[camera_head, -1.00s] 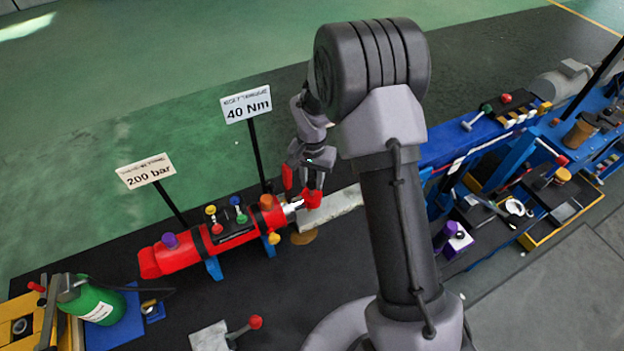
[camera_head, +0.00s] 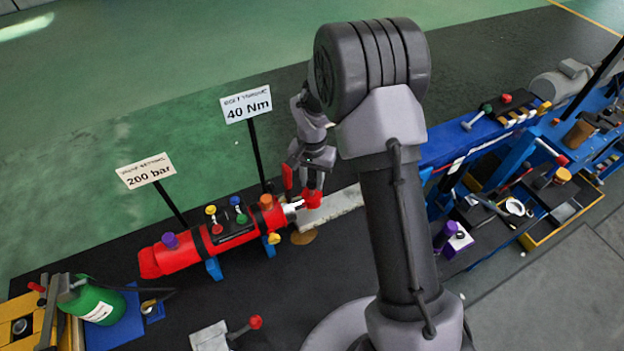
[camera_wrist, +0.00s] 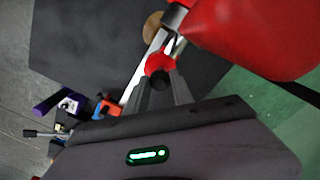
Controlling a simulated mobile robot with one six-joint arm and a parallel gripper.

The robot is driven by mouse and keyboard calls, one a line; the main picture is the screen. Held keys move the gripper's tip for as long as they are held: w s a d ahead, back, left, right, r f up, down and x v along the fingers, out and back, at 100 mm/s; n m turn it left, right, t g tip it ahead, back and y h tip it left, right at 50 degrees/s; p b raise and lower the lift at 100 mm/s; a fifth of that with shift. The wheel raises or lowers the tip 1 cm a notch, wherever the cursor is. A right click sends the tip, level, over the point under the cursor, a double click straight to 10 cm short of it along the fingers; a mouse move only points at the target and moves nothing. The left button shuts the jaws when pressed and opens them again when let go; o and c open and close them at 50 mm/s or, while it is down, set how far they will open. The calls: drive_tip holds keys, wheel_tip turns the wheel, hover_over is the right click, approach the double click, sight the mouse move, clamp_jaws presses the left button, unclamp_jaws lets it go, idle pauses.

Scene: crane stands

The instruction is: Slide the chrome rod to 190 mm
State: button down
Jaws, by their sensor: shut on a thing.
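A red cylinder (camera_head: 180,254) lies on blue supports left of my arm. A short bright length of chrome rod (camera_head: 292,206) sticks out of its right end. A red knob (camera_head: 312,199) sits at the rod's outer end. My gripper (camera_head: 311,187) is shut on the red knob from above. In the wrist view the fingers (camera_wrist: 167,84) meet the red knob (camera_wrist: 159,62), and the chrome rod (camera_wrist: 174,20) runs from it into the red cylinder (camera_wrist: 262,35). A pale strip (camera_wrist: 140,85) lies beside the rod; no marks on it are readable.
Signs reading 200 bar (camera_head: 147,172) and 40 Nm (camera_head: 246,104) stand behind the cylinder. Coloured valves (camera_head: 238,208) top it. A green bottle (camera_head: 97,304) and a red-knobbed lever (camera_head: 254,322) are in front. A blue bench (camera_head: 460,140) with tools is at right.

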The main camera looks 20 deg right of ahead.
drive_tip(key=shift+d, duration=0.15)
drive_tip(key=w+d, duration=0.2)
drive_tip(key=d, duration=0.7)
drive_tip(key=w+d+p, duration=0.1)
drive_tip(key=d, duration=0.8)
drive_tip(key=shift+w+d, duration=0.25)
drive_tip(key=shift+w, duration=0.15)
drive_tip(key=c, duration=1.1)
unclamp_jaws()
wheel_tip(320, 180, up, 18)
drive_tip(key=p, duration=0.3)
drive_tip(key=shift+f, duration=0.25)
